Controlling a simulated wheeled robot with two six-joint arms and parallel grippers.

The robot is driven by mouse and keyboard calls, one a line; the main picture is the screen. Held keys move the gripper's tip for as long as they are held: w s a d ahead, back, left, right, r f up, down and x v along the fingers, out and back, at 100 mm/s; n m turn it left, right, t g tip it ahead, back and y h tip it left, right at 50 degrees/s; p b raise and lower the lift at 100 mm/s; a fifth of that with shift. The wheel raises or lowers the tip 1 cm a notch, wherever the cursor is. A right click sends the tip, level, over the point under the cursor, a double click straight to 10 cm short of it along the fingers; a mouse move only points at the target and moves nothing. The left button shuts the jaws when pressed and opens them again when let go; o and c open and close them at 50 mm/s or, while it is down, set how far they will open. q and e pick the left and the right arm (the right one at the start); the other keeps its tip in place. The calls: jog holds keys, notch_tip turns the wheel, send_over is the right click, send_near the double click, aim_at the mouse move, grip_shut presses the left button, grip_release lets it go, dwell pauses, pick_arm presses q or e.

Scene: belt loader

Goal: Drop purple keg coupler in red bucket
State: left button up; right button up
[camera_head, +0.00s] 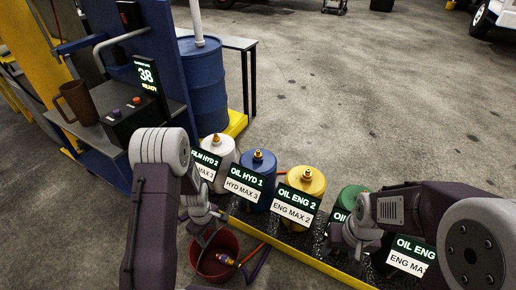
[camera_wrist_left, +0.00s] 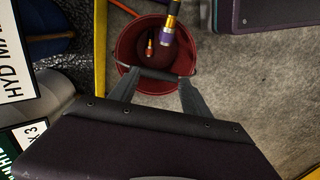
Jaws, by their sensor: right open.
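The red bucket (camera_head: 231,241) stands on the floor below my left gripper (camera_head: 203,238); it also shows in the left wrist view (camera_wrist_left: 126,52). A brass coupler with a purple band (camera_wrist_left: 167,36) reaches over the bucket's opening in the wrist view. In the head view a brass coupler end (camera_head: 226,260) lies at the bucket's right side, by a purple hose (camera_head: 258,264). A smaller red-and-brass piece (camera_wrist_left: 150,46) shows inside the bucket. My right gripper (camera_head: 335,240) is open, over the containers at right.
A row of labelled containers, white (camera_head: 220,152), blue (camera_head: 258,165), yellow (camera_head: 305,182) and green (camera_head: 352,196), stands behind a yellow rail (camera_head: 335,270). A blue drum (camera_head: 203,85) and a bench with a brown mug (camera_head: 76,100) stand at the left.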

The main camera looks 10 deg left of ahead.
pick_arm(q)
jog(key=shift+r, duration=0.1)
notch_tip(320, 180, up, 9)
jog(key=p, duration=0.5)
jog(key=shift+p, duration=0.3)
